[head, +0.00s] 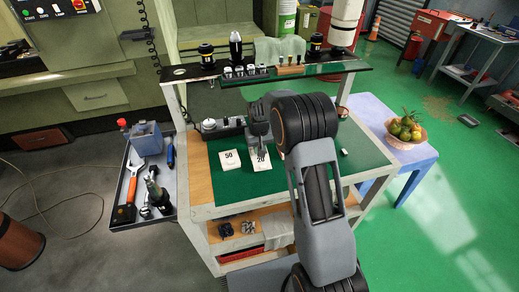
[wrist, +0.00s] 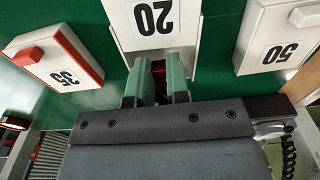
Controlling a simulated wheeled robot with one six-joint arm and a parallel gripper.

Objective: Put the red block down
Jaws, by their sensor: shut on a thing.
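My gripper (wrist: 157,86) is shut on the red block, with its two green fingers side by side in the wrist view. Only a narrow dark red strip of the red block (wrist: 158,68) shows between the fingers. In the head view my gripper (head: 260,144) is over the green cart top, just at the white plate marked 20 (head: 261,164). The same plate lies right beyond the fingertips in the wrist view (wrist: 185,50). I cannot tell whether the block touches the surface.
A white plate marked 50 (head: 229,160) lies left of the 20 plate. A red-edged white plate marked 35 (wrist: 52,62) shows in the wrist view. A raised shelf (head: 290,74) with tool holders spans the cart's back. A grey tool tray (head: 178,188) hangs at the left.

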